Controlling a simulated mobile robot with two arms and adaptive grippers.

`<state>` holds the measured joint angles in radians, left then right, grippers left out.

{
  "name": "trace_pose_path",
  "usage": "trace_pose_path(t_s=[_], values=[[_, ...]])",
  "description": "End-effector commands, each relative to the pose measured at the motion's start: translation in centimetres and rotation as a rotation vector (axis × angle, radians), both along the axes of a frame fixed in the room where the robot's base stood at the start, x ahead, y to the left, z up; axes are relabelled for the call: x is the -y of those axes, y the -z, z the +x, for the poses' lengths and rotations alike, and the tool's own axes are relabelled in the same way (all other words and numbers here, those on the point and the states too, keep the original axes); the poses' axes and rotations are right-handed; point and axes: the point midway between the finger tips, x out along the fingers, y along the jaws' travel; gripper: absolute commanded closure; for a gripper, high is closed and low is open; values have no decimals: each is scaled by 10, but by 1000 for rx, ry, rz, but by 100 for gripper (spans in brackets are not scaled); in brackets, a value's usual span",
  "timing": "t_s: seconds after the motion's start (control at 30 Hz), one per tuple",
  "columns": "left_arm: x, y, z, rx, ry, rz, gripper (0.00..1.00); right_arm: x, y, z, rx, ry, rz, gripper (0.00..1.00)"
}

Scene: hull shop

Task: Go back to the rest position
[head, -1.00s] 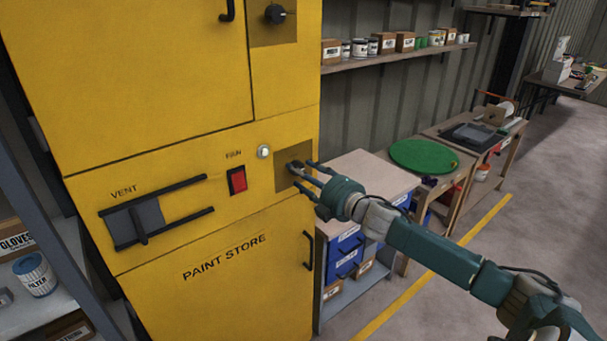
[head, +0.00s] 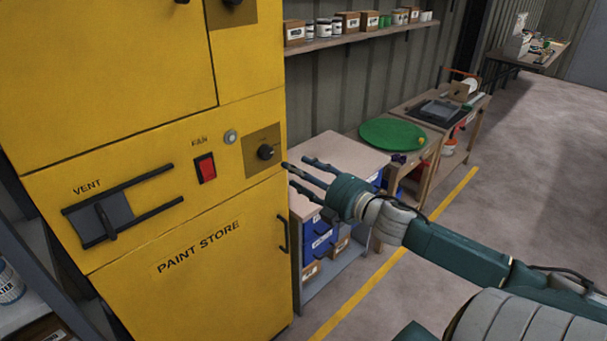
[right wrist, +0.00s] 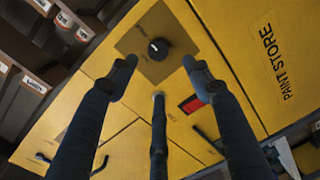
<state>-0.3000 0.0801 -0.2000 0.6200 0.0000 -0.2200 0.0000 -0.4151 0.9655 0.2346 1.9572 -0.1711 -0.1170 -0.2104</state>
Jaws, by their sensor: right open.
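My right gripper (head: 298,172) is open and empty, just to the right of the yellow paint store cabinet (head: 215,285) in the head view. A black knob (head: 265,152) on a brown plate is on the cabinet front, a short way left of the fingertips and apart from them. In the right wrist view the open fingers (right wrist: 157,75) spread on both sides of the knob (right wrist: 159,48), with clear space between. My left gripper is in neither view.
The cabinet front also has a red switch (head: 205,168), a vent slider (head: 103,221) and a door handle (head: 283,233). A workbench (head: 345,151) and a green disc (head: 393,133) stand behind my right arm. Open floor lies to the right past a yellow line (head: 400,253).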

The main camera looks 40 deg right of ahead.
Motion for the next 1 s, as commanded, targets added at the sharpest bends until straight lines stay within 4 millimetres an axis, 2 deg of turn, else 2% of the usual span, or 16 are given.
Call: trace_pose_path(t_s=[0.2,0.77,0.87,0.97,1.0], values=[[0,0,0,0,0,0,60,1,-1,-11,0,1,-1,50],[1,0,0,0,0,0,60,2,0,-11,-1,2,0,50],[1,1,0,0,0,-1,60,11,15,-12,-19,26,19,50],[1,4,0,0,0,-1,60,35,55,-16,-70,88,70,50],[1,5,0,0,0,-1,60,47,77,-20,-99,123,99,50]])
